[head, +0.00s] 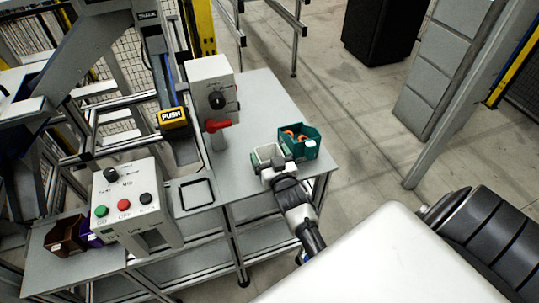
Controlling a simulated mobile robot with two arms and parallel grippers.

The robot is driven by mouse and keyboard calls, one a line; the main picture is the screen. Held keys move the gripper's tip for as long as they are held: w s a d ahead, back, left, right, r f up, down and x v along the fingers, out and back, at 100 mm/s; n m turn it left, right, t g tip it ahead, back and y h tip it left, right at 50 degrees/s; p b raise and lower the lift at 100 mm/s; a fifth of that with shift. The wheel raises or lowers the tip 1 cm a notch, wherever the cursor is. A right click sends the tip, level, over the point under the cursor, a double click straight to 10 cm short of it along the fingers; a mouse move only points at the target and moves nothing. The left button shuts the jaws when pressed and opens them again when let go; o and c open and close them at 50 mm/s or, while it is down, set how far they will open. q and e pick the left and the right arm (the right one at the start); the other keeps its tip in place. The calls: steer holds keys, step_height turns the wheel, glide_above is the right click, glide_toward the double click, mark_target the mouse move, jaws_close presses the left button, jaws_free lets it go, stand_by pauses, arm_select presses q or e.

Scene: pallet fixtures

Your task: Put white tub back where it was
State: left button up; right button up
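The white tub (267,152) is at the right part of the grey table, just left of a teal bin. My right gripper (275,166) comes in from below and is at the tub's near side, overlapping it in this view. The fingers are small and dark, and I cannot tell whether they are closed on the tub or only beside it. I also cannot tell whether the tub rests on the table. My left gripper is not in view.
The teal bin (311,151) holds orange rings and stands near the table's right edge. A grey control box with a red handle (217,126) stands behind left. A button box (127,203) and a brown bin (64,238) are at left. A black square frame (197,194) lies between.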

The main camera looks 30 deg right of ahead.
steer(key=shift+o, duration=0.8)
steer(key=shift+r, duration=0.2)
steer(key=shift+s+a+f, duration=0.1)
steer(key=shift+s+f, duration=0.05)
steer(key=shift+s, duration=0.1)
steer(key=b+v, duration=0.2)
steer(key=v, duration=0.9)
steer(key=shift+s, duration=0.25)
